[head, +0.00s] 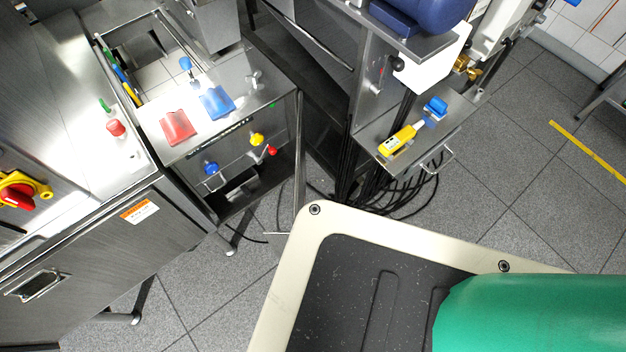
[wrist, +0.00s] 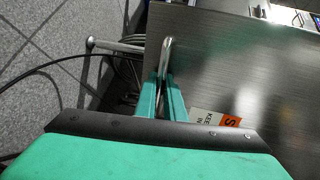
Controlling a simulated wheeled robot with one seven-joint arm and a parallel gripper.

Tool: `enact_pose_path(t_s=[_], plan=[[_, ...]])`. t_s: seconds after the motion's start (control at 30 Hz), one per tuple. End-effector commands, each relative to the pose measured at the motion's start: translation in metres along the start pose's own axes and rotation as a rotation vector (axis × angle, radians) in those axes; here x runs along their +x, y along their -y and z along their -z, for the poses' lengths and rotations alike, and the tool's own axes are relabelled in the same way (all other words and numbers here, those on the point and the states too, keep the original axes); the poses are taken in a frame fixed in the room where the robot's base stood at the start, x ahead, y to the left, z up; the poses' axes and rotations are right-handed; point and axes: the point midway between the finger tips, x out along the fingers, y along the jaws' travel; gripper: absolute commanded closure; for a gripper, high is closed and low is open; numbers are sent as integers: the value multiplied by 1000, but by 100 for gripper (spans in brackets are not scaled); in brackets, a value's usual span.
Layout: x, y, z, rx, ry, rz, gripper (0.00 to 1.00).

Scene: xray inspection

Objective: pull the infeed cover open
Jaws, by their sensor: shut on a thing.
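In the wrist view, my gripper (wrist: 163,80) has its two green fingers on either side of a shiny steel bar handle (wrist: 166,52) and is shut on it. The handle stands at the left edge of a broad brushed-steel panel (wrist: 225,65), which I take to be the infeed cover. I cannot tell how far the cover is open. An orange-and-white label (wrist: 214,118) sits on the panel, partly hidden by my gripper's body. The head view does not show my gripper, only a green part of my arm at the lower right.
The head view shows a steel cabinet with an orange label (head: 139,210) at left, a bench with a red pad (head: 178,126) and blue pad (head: 215,102), and a side shelf with a yellow device (head: 398,142). Black cables (head: 385,200) lie on the floor. Floor at right is clear.

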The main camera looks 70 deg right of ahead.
Motion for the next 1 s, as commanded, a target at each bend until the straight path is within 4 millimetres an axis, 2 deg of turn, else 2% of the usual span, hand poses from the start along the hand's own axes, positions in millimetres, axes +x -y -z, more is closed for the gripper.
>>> enact_pose_path(t_s=[0.4, 0.43, 0.5, 0.83, 1.0], plan=[[1, 0, -3, 1, 11, 3, 100], [1, 0, -3, 1, 12, 4, 86], [1, 0, -3, 1, 11, 3, 72], [-1, 0, -1, 0, 6, 1, 72], [-10, 2, 2, 0, 7, -1, 72]])
